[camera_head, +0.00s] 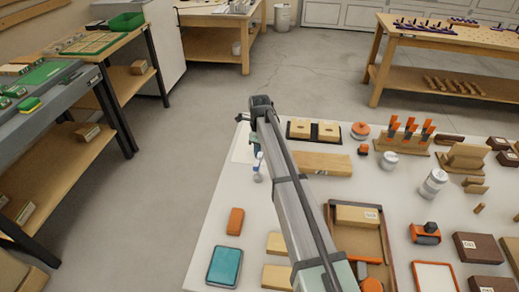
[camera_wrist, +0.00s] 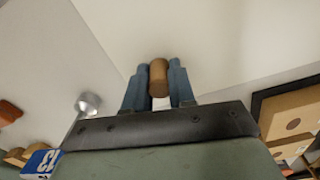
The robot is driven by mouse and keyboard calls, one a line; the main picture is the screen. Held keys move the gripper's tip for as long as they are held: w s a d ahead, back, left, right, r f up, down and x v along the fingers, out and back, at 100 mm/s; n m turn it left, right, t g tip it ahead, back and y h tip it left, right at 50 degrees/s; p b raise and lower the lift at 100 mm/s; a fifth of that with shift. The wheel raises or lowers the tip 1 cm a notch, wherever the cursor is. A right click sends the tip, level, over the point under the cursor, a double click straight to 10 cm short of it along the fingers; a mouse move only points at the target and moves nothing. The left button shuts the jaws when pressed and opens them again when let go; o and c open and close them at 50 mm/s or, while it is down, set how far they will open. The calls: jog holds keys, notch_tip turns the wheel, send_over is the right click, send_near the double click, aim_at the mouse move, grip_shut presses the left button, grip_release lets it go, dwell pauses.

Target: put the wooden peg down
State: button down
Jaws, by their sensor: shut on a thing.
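The wooden peg (camera_wrist: 158,78) is a short brown cylinder. In the wrist view it sits between the two blue-grey fingers of my gripper (camera_wrist: 159,88), which is shut on it. A pale, bare surface lies beyond the peg. I cannot tell whether the peg touches it. In the head view my arm reaches over the white bench top (camera_head: 228,195) to its far left part, and the held peg is hidden there.
A small metal-topped item (camera_wrist: 88,102) and a blue numbered tag (camera_wrist: 42,160) are left of my gripper in the wrist view. A dark tray (camera_head: 314,121) with two holed wooden blocks stands to the right. A wooden board (camera_head: 323,163) lies nearer. Another small wooden peg (camera_head: 479,208) is far right.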

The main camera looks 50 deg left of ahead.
jog(key=c, duration=0.9)
grip_release()
jog(key=shift+c, duration=0.2)
notch_tip(320, 180, up, 12)
jog(key=shift+r, duration=0.15)
